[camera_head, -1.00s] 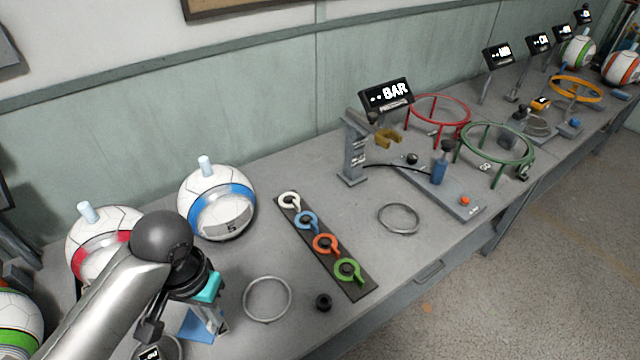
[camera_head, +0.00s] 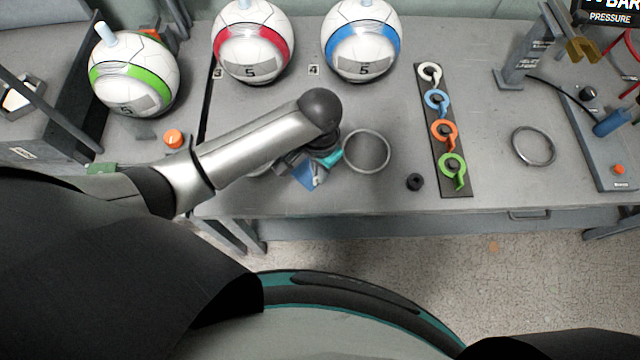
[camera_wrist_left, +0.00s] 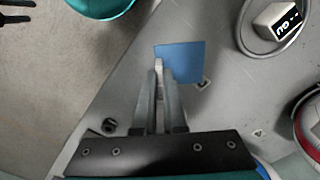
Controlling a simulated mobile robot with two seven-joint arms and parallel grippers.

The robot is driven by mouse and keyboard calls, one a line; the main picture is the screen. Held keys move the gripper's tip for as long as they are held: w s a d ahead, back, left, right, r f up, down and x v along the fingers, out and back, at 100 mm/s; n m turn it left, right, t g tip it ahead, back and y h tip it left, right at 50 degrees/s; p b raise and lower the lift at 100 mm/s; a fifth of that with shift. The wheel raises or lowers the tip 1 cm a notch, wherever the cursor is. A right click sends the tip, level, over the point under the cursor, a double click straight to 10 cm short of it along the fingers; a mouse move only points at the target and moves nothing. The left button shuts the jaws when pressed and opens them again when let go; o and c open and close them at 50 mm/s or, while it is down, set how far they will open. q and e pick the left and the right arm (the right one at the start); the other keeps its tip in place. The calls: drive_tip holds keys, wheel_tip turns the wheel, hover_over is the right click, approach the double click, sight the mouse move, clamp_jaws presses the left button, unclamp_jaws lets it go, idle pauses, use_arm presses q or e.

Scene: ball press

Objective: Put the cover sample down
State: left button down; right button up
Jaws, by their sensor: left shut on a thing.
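The cover sample, a flat blue square (camera_head: 304,174), is at the left gripper near the table's front edge. My arm partly covers it in the head view. In the left wrist view the blue square (camera_wrist_left: 183,62) extends beyond the fingertips. My left gripper (camera_wrist_left: 163,68) is shut on the sample's near edge, with its fingers close together. In the head view the left gripper (camera_head: 319,177) points down, left of a metal ring. I cannot tell whether the sample touches the table. My right gripper is not in view.
The metal ring (camera_head: 366,151) and a black knob (camera_head: 415,182) lie right of the gripper. A dark strip (camera_head: 440,110) holds coloured hooks. Balls stand behind, including the red-banded (camera_head: 253,40) and blue-banded (camera_head: 361,38) ones. A small display (camera_wrist_left: 278,22) stands beyond the sample.

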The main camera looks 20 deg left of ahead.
use_arm(q)
drive_tip(key=shift+f+b, duration=0.95)
drive_tip(key=shift+f, duration=2.55)
drive_tip(key=shift+f, duration=0.1)
drive_tip(key=c, duration=1)
unclamp_jaws()
wheel_tip(320, 180, up, 12)
drive_tip(key=p, duration=0.3)
drive_tip(key=shift+p, duration=0.4)
